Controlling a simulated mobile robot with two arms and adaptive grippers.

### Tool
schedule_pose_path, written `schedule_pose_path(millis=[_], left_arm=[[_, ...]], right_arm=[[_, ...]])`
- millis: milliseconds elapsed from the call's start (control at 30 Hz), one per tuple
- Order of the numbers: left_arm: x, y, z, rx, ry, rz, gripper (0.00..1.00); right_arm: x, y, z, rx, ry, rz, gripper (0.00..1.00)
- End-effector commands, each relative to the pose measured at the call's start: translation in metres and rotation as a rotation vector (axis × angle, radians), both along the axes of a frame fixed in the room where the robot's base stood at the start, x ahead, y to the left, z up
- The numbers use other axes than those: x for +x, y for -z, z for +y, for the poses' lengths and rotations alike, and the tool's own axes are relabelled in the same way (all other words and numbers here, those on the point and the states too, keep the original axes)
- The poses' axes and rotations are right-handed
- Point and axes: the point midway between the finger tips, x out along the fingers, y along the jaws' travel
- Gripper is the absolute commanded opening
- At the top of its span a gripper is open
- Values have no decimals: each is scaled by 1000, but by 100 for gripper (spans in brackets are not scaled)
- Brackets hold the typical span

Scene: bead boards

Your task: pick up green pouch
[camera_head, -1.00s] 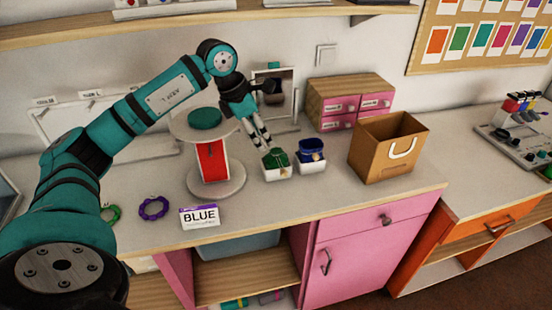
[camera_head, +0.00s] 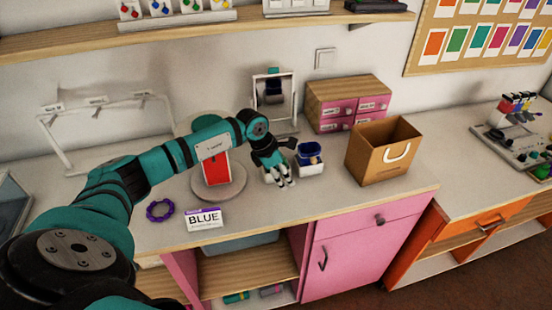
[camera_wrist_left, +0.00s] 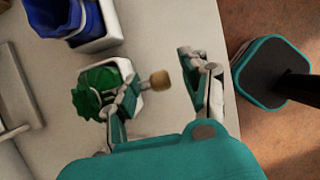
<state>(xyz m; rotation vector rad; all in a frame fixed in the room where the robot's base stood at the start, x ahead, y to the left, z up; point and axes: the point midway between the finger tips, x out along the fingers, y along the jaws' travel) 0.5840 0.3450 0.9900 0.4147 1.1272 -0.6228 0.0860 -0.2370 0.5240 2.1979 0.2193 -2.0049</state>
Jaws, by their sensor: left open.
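The green pouch (camera_wrist_left: 93,82) sits in a small white box (camera_wrist_left: 130,70) in the left wrist view. In the head view my left gripper covers the pouch, and only part of its white box (camera_head: 267,177) shows. My left gripper (camera_head: 281,183) points down over that box. In the left wrist view its jaws (camera_wrist_left: 162,95) are apart. One finger overlaps the pouch's right side, and the other is out to the right over the counter. A small tan knob (camera_wrist_left: 160,78) shows between the fingers; I cannot tell what it belongs to. My right gripper is out of view.
A blue pouch (camera_head: 308,150) in a white box stands just right of the gripper. A paper bag (camera_head: 372,160) and pink drawers (camera_head: 338,115) are farther right. A red stand (camera_head: 216,168), purple bead ring (camera_head: 160,210) and BLUE card (camera_head: 203,219) are left.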

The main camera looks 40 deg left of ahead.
Motion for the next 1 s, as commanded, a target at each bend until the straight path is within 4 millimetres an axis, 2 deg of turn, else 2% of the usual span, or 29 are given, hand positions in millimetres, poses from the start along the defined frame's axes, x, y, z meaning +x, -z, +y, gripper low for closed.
schedule_pose_path(millis=[267, 633, 1000], left_arm=[[1, 5, -1, 1, 1, -1, 46], [1, 4, -1, 1, 1, -1, 0], [2, 2, -1, 1, 1, -3, 0]], right_arm=[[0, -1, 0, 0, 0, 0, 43], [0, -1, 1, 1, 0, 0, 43], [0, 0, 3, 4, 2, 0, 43]])
